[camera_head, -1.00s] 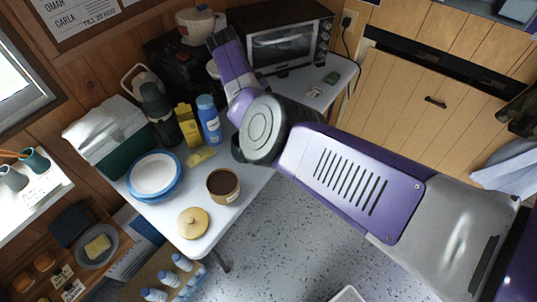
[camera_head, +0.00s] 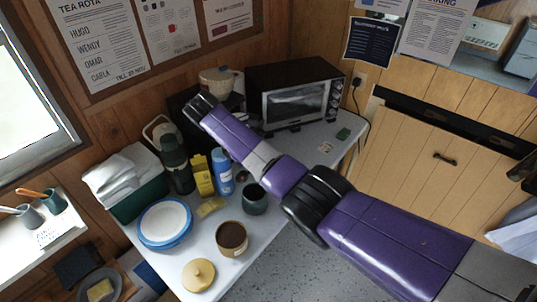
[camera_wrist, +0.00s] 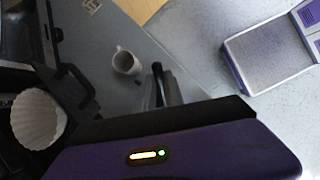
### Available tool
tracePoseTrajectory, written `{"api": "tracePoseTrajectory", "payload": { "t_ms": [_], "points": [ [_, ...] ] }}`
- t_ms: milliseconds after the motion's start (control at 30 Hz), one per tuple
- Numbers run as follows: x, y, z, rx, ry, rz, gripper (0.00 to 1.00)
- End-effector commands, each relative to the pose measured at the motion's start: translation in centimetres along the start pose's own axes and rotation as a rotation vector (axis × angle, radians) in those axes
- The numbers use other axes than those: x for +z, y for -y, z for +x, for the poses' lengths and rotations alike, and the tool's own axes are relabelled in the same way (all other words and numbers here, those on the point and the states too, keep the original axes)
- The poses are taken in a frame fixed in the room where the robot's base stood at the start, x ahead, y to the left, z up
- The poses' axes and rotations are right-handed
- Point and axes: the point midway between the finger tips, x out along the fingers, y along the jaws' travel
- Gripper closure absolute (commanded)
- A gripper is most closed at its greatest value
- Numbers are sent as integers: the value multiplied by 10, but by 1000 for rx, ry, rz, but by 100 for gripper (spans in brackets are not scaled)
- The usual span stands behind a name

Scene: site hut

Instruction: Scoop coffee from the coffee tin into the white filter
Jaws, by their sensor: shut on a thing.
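The coffee tin (camera_head: 231,238), open and with brown coffee inside, stands on the table near its front edge. The white filter (camera_head: 214,86) sits high at the coffee maker at the back; in the wrist view the fluted, empty-looking filter (camera_wrist: 38,120) is at the left, in a black holder. My gripper (camera_head: 199,107) is in front of the coffee maker, below and left of the filter in the head view. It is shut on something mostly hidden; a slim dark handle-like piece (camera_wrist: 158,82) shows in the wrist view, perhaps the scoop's. The scoop's bowl is not visible.
A round lid (camera_head: 198,275), blue-rimmed plates (camera_head: 165,222), a dark mug (camera_head: 255,200), a blue bottle (camera_head: 222,172), a yellow pack (camera_head: 201,176) and a dark flask (camera_head: 177,165) crowd the table. An oven (camera_head: 295,95) stands right. A white mug (camera_wrist: 125,62) shows in the wrist view.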

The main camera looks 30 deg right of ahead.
Motion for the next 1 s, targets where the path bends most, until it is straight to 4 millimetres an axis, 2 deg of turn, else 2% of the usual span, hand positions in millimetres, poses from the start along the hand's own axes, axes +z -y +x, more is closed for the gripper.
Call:
{"api": "tracePoseTrajectory", "payload": {
  "t_ms": [433,533,800,1000],
  "points": [
    [-102,61,20,253,1,-448,100],
    [-130,72,38,307,2,-544,100],
    [-153,71,73,330,3,-578,100],
    [-156,70,80,327,-8,-582,100]
  ]
}}
